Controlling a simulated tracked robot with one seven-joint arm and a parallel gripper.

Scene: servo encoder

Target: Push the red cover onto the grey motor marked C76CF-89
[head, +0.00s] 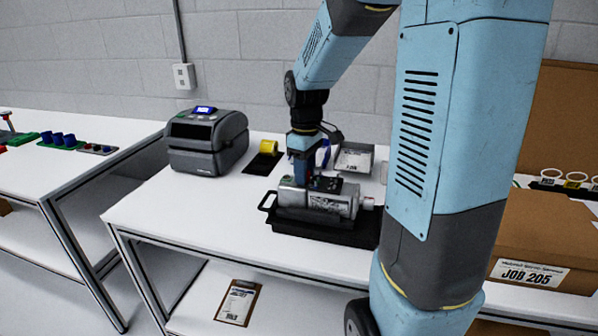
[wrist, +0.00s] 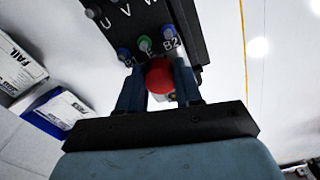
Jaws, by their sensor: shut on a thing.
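The grey motor (head: 345,203) lies on its side in a black tray (head: 310,229) on the white table. A small label shows on it, but I cannot read its marking. My gripper (head: 303,180) points down over the left part of the motor, next to its dark terminal box (head: 328,184). In the wrist view my gripper (wrist: 158,82) is shut on the round red cover (wrist: 160,77). The terminal box (wrist: 140,20), marked U V W, B1 and B2, with blue and green terminals, lies just beyond it. I cannot tell whether the cover touches the motor.
A label printer (head: 207,140) and a yellow roll (head: 268,147) stand behind left. A bin with a white card (head: 355,158) is behind the motor. A cardboard box marked JOB 205 (head: 540,230) stands at right. The table's front left is clear. My arm hides the tray's right side.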

